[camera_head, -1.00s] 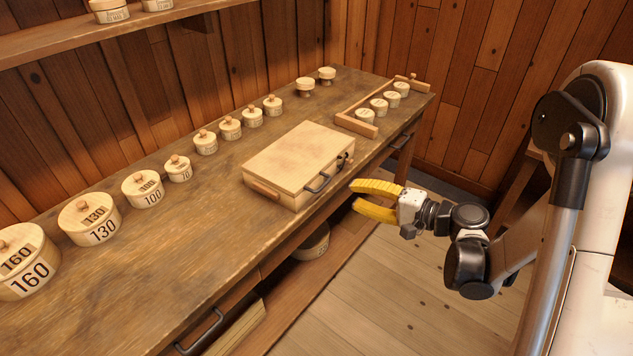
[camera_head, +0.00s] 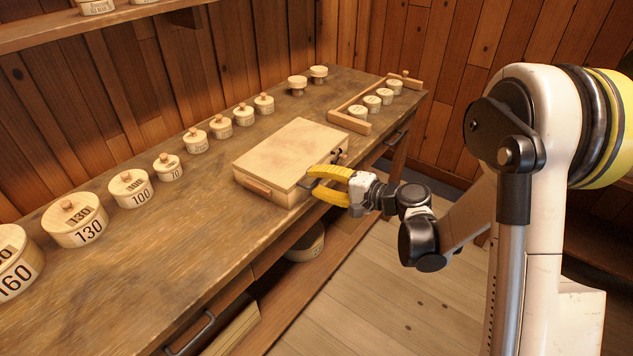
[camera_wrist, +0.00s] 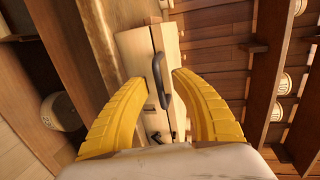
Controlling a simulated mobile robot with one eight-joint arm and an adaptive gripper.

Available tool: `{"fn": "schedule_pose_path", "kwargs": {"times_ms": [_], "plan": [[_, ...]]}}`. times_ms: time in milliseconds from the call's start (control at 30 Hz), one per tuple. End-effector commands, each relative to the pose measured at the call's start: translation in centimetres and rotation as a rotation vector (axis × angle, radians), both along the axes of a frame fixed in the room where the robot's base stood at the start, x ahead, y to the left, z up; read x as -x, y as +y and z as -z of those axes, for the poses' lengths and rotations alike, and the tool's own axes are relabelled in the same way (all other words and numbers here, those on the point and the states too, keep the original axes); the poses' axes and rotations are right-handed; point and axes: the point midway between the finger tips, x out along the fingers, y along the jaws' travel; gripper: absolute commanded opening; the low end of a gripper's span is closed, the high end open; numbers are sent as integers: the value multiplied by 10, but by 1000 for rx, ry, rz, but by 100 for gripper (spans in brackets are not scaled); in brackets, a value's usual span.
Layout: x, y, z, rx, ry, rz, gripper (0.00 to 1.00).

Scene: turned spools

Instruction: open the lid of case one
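The case (camera_head: 290,158) is a pale wooden box with its lid shut, on the workbench near its front edge. A dark handle (camera_wrist: 161,80) is on its front, between my fingers in the wrist view. My gripper (camera_head: 312,182) has two yellow fingers and is at the front of the case, by the handle. In the wrist view my gripper (camera_wrist: 160,80) is open, with a finger on either side of the handle and gaps at both. In the head view the fingers partly hide the handle.
The workbench (camera_head: 130,260) carries a row of round numbered boxes (camera_head: 75,218) along the back. A wooden rack (camera_head: 350,120) with several small round pieces stands behind the case.

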Motion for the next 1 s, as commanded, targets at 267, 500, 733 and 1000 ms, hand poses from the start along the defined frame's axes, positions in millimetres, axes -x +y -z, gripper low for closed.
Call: {"fn": "schedule_pose_path", "kwargs": {"times_ms": [267,500,733,1000], "plan": [[0,0,0,0,0,0,0],[0,0,-2,4,3,0,0],[0,0,-3,11,7,0,30],[1,-2,-3,11,7,0,30]]}}
